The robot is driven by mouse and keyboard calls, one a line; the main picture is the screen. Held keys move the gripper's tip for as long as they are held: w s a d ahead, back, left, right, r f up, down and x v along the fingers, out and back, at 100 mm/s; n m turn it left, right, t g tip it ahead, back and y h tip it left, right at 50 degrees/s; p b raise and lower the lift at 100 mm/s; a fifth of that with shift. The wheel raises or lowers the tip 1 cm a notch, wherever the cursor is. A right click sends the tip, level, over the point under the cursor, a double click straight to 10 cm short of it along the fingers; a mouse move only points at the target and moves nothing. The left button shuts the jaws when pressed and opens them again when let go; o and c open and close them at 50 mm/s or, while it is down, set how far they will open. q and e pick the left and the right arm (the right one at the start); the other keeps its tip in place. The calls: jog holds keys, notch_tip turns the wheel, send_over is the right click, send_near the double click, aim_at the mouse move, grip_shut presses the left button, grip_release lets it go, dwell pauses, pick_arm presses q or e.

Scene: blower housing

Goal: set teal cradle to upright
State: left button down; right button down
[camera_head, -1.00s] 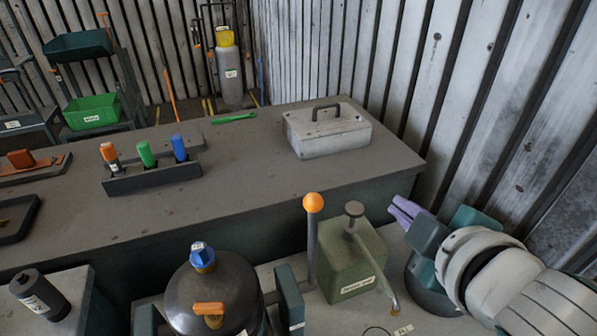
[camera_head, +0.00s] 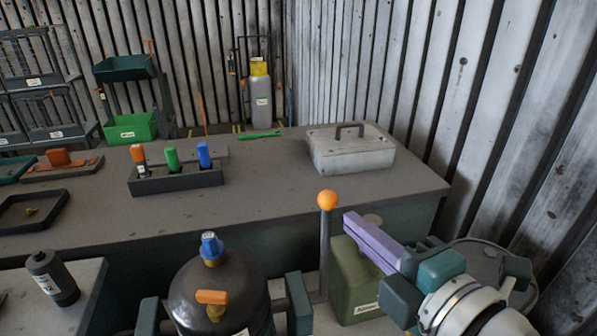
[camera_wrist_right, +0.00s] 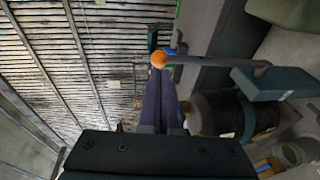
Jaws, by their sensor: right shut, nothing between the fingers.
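The teal cradle (camera_head: 299,303) shows as teal blocks on both sides of a dark round tank (camera_head: 220,290) with a blue cap and an orange handle. A grey lever (camera_head: 323,255) with an orange ball knob (camera_head: 327,200) stands nearly vertical at its right. In the right wrist view the lever runs from the ball (camera_wrist_right: 159,59) to a teal block (camera_wrist_right: 270,83). My right gripper (camera_head: 350,219) has purple fingers, shut and empty, just right of the knob with a small gap. The cradle's lower part is out of frame. My left gripper is not in view.
A green can (camera_head: 356,285) stands right of the lever, partly behind my right gripper. A long grey bench (camera_head: 270,190) behind carries a lidded grey box (camera_head: 350,152) and a rack (camera_head: 175,180) of coloured bottles. A dark canister (camera_head: 52,278) stands at the left.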

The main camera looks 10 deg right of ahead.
aim_at(335, 206)
jog(key=shift+x, duration=1.85)
jog(key=shift+w+b, duration=0.3)
jog(key=shift+w, duration=0.25)
jog(key=shift+w+d+f, duration=0.1)
jog(key=shift+f, duration=0.15)
jog(key=shift+r, duration=0.1)
